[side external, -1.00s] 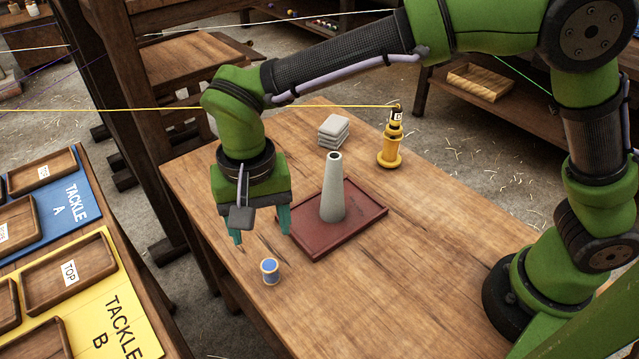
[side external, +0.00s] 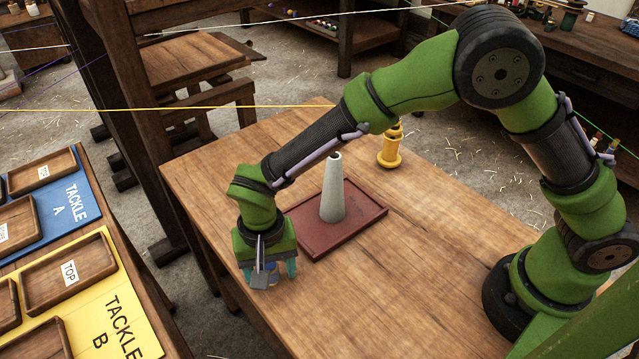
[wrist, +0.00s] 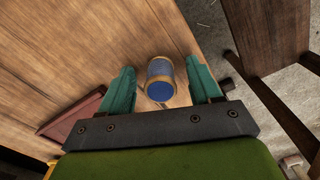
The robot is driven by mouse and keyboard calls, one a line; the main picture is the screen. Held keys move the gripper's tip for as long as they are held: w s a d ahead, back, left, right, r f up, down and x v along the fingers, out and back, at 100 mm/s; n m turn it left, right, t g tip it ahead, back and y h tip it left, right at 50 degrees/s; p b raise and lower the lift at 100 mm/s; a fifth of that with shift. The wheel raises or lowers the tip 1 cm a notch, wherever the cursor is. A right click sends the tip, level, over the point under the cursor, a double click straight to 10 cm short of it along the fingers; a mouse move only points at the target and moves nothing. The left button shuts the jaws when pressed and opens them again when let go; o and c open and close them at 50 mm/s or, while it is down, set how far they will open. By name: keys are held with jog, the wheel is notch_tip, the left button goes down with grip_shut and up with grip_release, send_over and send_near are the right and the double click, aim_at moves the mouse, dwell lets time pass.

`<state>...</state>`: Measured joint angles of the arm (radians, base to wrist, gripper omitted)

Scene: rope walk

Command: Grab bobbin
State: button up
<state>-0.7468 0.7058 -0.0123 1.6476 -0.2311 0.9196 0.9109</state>
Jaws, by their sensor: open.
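The bobbin is a small spool with blue thread and pale rims. In the wrist view the bobbin (wrist: 159,72) sits between the two teal fingers, with a gap on each side. My gripper (side external: 270,277) is low over the near left part of the table, open around the bobbin. It also shows in the wrist view (wrist: 159,68), fingers apart. In the side view my gripper and its wrist camera hide most of the bobbin, so whether it still stands on the table is hard to tell there.
A grey cone (side external: 333,190) stands on a dark red tray (side external: 364,217) just right of my gripper. The tackle boards (side external: 130,322) lie left, beyond the table (side external: 400,290) edge. A yellow line (side external: 120,109) stretches across behind.

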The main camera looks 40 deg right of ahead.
jog(key=c, duration=1.1)
jog(key=shift+r, duration=0.1)
